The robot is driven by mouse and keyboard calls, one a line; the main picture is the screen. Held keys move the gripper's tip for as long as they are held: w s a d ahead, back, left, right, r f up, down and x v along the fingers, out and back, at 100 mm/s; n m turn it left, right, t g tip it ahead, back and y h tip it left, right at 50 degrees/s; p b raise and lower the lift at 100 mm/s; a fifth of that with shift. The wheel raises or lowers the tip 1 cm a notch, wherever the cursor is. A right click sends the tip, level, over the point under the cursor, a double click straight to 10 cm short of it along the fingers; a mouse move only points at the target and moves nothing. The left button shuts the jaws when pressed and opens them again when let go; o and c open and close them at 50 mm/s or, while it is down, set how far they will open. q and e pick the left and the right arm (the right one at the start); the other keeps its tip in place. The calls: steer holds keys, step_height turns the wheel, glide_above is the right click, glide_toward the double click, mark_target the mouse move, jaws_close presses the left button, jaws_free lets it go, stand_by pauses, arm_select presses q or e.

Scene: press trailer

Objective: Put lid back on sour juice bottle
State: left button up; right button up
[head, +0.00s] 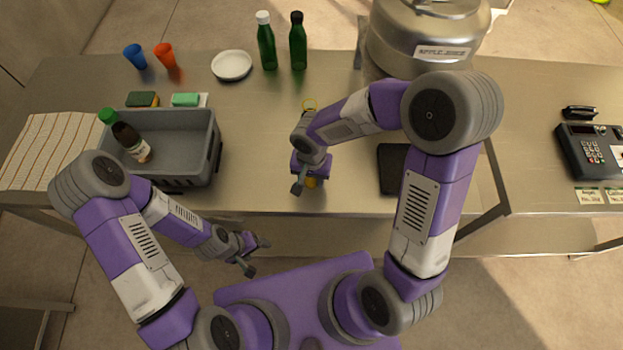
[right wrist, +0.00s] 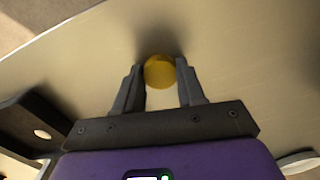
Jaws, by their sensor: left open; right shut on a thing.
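My right gripper (head: 304,182) is over the front part of the steel table and is shut on a round yellow thing, which looks like a lid (right wrist: 159,72). In the right wrist view it sits between the two fingertips. In the head view only a bit of yellow (head: 311,182) shows beside the fingers. My left gripper (head: 257,257) is open and empty in front of the table edge. A green bottle with a white cap (head: 266,42) and a green bottle with a black cap (head: 298,42) stand at the back. I cannot tell which bottle is the sour juice.
A grey crate (head: 185,122) at the left holds a dark bottle with a green cap (head: 131,142). A white bowl (head: 231,66), two cups, sponges, a steel apple juice container (head: 425,35) and a card terminal (head: 592,150) stand around.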

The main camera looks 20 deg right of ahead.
mark_target(312, 181)
steer(key=shift+r, duration=0.1)
step_height(312, 181, up, 10)
steer(key=p, duration=0.2)
stand_by(0.5)
